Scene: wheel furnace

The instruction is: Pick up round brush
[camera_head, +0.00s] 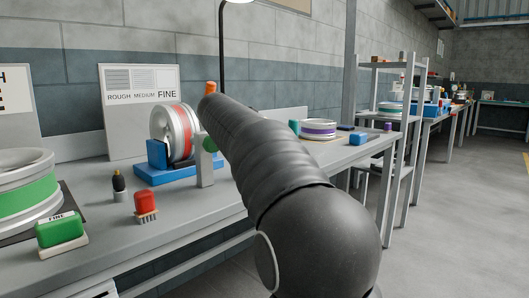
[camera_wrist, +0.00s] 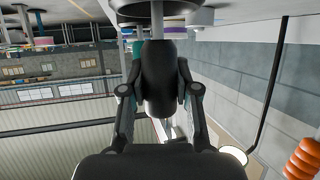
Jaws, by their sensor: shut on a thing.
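In the wrist view, my gripper (camera_wrist: 159,95) has its two dark fingers on either side of a dark rounded piece (camera_wrist: 158,75). A pale rod (camera_wrist: 157,22) runs from it to a dark disc at the top edge. I take this to be the round brush, though its bristles cannot be made out. In the head view, my dark arm covers the gripper and whatever it holds. A small upright black piece with a grey base (camera_head: 119,184) and a red block brush with bristles (camera_head: 146,206) stand on the grey bench (camera_head: 195,225).
A wheel with a red band (camera_head: 173,132) stands in a blue holder (camera_head: 170,172) near my arm. A green-banded wheel (camera_head: 30,190) and a green FINE block (camera_head: 61,230) lie left. An orange ribbed piece (camera_wrist: 304,158) is close by in the wrist view. The bench front is clear.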

